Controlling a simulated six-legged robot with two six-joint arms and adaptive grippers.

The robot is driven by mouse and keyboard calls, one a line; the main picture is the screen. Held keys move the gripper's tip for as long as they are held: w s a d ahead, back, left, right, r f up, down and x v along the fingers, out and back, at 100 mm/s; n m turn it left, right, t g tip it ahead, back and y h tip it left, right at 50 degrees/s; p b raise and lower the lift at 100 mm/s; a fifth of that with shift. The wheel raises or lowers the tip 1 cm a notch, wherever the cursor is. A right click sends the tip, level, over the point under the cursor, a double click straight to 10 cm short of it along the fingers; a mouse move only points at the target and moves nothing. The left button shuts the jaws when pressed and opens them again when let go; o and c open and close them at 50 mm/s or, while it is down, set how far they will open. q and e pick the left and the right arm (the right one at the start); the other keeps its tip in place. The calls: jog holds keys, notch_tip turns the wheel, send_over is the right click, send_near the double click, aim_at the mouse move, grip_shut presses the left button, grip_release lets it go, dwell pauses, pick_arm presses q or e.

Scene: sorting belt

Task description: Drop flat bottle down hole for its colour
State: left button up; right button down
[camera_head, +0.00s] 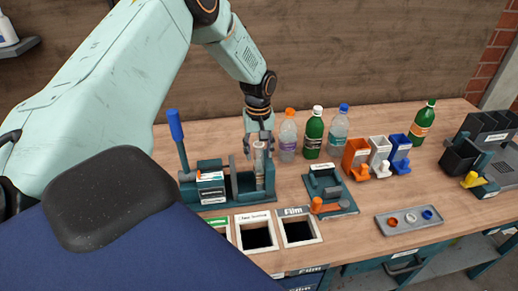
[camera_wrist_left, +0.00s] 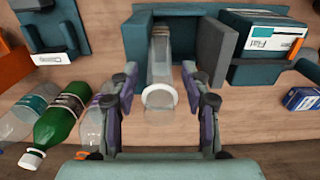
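A clear bottle with a pale cap (camera_head: 259,160) stands upright in a dark teal press-like fixture (camera_head: 230,195) on the bench. It also shows in the wrist view (camera_wrist_left: 159,70), looking narrow, between the fixture's walls. My left gripper (camera_head: 258,137) is above it. In the wrist view my left gripper's fingers (camera_wrist_left: 160,80) are spread on both sides of the bottle, with gaps. Square holes sit in front: one with a white label (camera_head: 257,236), one labelled Film (camera_head: 298,230), and a green-labelled one (camera_head: 216,222) partly hidden by my body. My right gripper is out of view.
Several bottles with orange, white and blue caps (camera_head: 314,132) stand right of the fixture. Orange, white and blue bins (camera_head: 378,158), a teal fixture with an orange part (camera_head: 330,190) and a grey tray (camera_head: 409,220) lie further right. A blue lever (camera_head: 177,135) rises at the left.

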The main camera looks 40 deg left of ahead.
pick_arm(q)
jog(key=shift+a+f, duration=0.1)
jog(key=shift+a, duration=0.1)
jog(key=shift+c, duration=1.4)
jog(key=shift+w, duration=0.1)
jog(key=c, duration=0.3)
jog(key=shift+d, duration=0.2)
jog(key=c, duration=0.3)
jog(key=shift+a, duration=0.1)
grip_shut()
jog(key=shift+r, duration=0.2)
